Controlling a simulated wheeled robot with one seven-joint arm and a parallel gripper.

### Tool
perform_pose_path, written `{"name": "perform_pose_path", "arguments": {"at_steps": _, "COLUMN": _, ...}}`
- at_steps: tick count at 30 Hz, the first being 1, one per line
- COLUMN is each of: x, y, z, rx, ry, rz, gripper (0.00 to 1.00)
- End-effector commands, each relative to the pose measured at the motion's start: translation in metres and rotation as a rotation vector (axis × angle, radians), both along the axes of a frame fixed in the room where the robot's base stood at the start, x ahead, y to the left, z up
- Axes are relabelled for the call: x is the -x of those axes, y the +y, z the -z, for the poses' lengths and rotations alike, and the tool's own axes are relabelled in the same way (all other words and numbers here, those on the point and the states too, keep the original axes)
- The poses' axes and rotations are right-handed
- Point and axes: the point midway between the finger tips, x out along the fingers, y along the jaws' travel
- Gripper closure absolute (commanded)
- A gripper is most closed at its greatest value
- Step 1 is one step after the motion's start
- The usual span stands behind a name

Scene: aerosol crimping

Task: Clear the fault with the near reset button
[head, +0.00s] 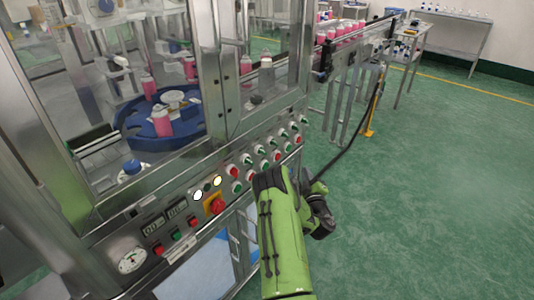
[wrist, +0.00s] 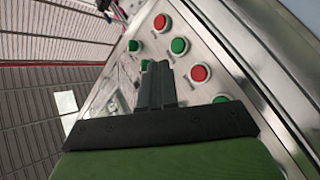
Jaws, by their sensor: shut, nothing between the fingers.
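The control panel (head: 215,205) on the machine's front carries rows of red and green buttons and switches. In the wrist view my gripper (wrist: 155,68) is shut and empty, its dark fingers pointing at the panel. A green button (wrist: 145,65) is partly hidden behind the fingertips. A red button (wrist: 199,74) and a green button (wrist: 178,46) sit to the right of the fingers. Another red button (wrist: 160,22) is further up. I cannot read labels, so which is the near reset button is unclear. I cannot tell whether the fingertips touch the panel.
Glass doors enclose a blue turntable (head: 160,125) with pink bottles. A conveyor (head: 355,50) stands behind. Green floor (head: 430,190) is clear at right.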

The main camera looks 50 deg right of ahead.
Motion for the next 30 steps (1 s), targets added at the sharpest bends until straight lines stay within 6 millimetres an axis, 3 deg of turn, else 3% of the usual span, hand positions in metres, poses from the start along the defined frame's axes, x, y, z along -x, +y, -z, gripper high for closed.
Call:
{"name": "perform_pose_path", "arguments": {"at_steps": 10, "x": -0.008, "y": 0.001, "z": -0.001, "rx": -0.001, "ry": -0.002, "rz": 0.001, "gripper": 1.00}}
{"name": "perform_pose_path", "arguments": {"at_steps": 24, "x": -0.075, "y": 0.007, "z": 0.000, "rx": -0.001, "ry": -0.002, "rz": 0.000, "gripper": 1.00}}
{"name": "perform_pose_path", "arguments": {"at_steps": 30, "x": -0.087, "y": 0.008, "z": 0.000, "rx": -0.001, "ry": 0.000, "rz": 0.002, "gripper": 1.00}}
